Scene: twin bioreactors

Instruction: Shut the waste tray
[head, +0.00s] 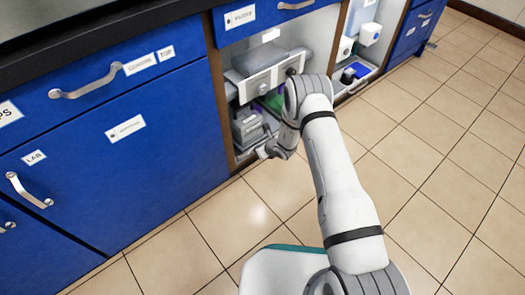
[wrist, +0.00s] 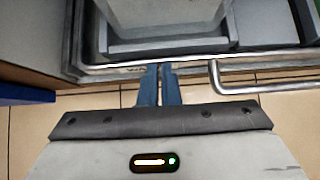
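The waste tray is most likely the grey tray low in the near open bay. In the wrist view its grey front rim (wrist: 185,46) runs across the top, with a grey container standing on it. A bent silver bar handle (wrist: 265,88) is at the right. My gripper (wrist: 160,68) has its two blue-grey fingers side by side, with only a thin gap and nothing seen between them. The fingertips are at the tray's front edge, left of the handle; I cannot tell whether they touch. In the head view my gripper (head: 266,153) is low before the bay, and my arm hides much of the tray.
A grey bioreactor unit (head: 265,78) stands above in the same bay. Blue cabinet doors (head: 120,145) are to the left. A second bay with a tray (head: 372,72) and bottles is to the right. Tiled floor (head: 450,190) is clear in front.

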